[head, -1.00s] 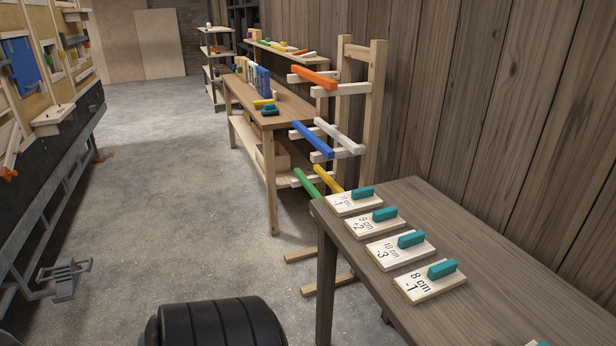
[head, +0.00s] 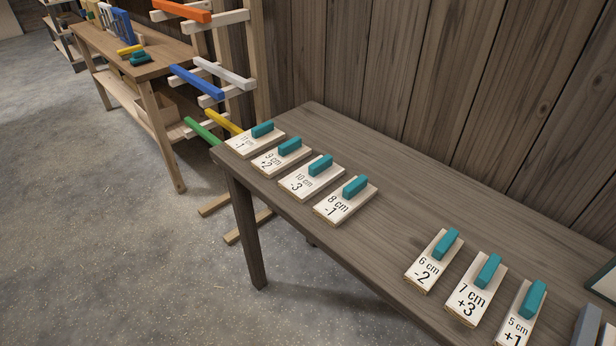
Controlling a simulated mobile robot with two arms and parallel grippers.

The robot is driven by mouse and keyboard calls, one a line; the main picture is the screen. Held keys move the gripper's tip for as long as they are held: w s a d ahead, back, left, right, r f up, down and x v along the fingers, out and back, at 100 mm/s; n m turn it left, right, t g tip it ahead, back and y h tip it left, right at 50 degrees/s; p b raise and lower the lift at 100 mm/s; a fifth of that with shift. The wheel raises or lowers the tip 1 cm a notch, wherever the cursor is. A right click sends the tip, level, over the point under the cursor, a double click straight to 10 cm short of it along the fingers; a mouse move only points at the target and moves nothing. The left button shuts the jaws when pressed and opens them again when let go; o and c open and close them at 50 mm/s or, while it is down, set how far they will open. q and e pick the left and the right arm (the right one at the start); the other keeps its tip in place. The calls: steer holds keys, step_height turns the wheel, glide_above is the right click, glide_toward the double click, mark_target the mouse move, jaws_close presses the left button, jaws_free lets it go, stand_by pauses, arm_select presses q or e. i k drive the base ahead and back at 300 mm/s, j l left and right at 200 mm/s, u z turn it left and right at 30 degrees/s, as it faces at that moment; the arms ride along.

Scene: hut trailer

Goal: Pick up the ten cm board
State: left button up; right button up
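The ten cm board (head: 305,185) is a pale wooden board marked "10 cm -3" with a teal handle (head: 320,165) on top. It lies flat on the grey-brown table (head: 400,185), near its front edge. It sits between the "9 cm +2" board (head: 272,162) and the "8 cm -1" board (head: 335,208), close to both. Neither of my grippers is in the head view.
An "11 cm -1" board (head: 244,145) lies at the table's left end. Boards marked 6 cm (head: 425,275), 7 cm (head: 468,302) and 5 cm (head: 512,325) lie at right. A rack with coloured bars (head: 200,82) stands beyond. The floor in front is clear.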

mark_target(307, 181)
steer(key=i+j+z, duration=0.1)
steer(key=z, duration=0.35)
steer(key=j+z, duration=0.2)
steer(key=z, duration=0.2)
steer(key=i+j+z, duration=0.25)
steer(key=j, duration=0.45)
steer(key=j+z, duration=0.25)
steer(key=j, duration=0.45)
steer(key=i+j+z, duration=0.1)
steer(key=j+z, duration=0.15)
steer(key=j, duration=0.5)
